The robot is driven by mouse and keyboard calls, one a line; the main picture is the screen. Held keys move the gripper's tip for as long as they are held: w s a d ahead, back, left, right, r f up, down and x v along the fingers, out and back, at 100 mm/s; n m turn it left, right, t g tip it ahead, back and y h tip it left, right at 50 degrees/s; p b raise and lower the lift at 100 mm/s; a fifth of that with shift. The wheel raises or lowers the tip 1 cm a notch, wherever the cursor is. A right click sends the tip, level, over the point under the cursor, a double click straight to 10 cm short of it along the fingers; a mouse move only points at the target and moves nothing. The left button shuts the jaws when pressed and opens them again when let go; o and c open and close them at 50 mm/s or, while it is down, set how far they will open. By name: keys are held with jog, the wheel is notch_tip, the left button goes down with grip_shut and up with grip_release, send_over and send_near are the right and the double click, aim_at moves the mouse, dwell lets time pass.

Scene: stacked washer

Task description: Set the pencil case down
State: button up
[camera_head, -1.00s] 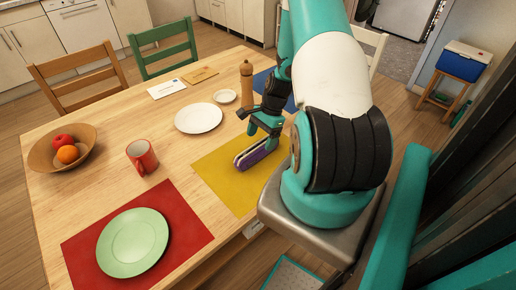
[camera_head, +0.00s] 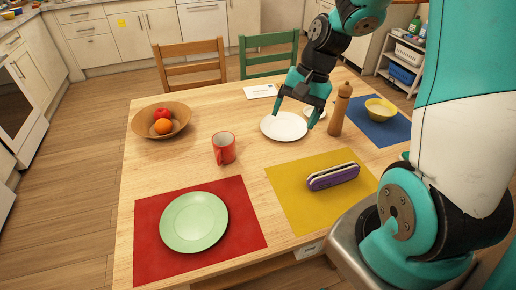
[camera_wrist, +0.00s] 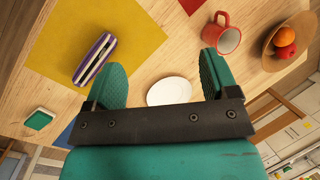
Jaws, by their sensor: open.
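The purple pencil case (camera_head: 333,177) with a pale zip strip lies on the yellow placemat (camera_head: 290,199), toward its right side. It also shows in the wrist view (camera_wrist: 95,60), on the yellow mat (camera_wrist: 62,35). My gripper (camera_head: 296,121) is open and empty above the white plate (camera_head: 284,127), behind the pencil case and apart from it. In the wrist view its two teal fingers (camera_wrist: 162,80) are spread wide with nothing between them.
A pepper mill (camera_head: 340,108) stands right of my gripper. A red mug (camera_head: 223,148), a fruit bowl (camera_head: 176,127) and a green plate (camera_head: 194,222) on a red mat (camera_head: 150,240) are to the left. A blue mat (camera_head: 390,131) with a yellow bowl (camera_head: 380,109) is at right.

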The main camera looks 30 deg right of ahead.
jog(key=s+a+r+n, duration=0.5)
jog(key=s+a+n, duration=0.2)
jog(key=a, duration=0.3)
jog(key=s+a+r+n, duration=0.5)
jog(key=s+a+n, duration=0.3)
jog(key=a+n, duration=0.1)
jog(key=shift+s+a+r, duration=0.15)
jog(key=shift+a+r, duration=0.1)
jog(key=shift+a, duration=0.25)
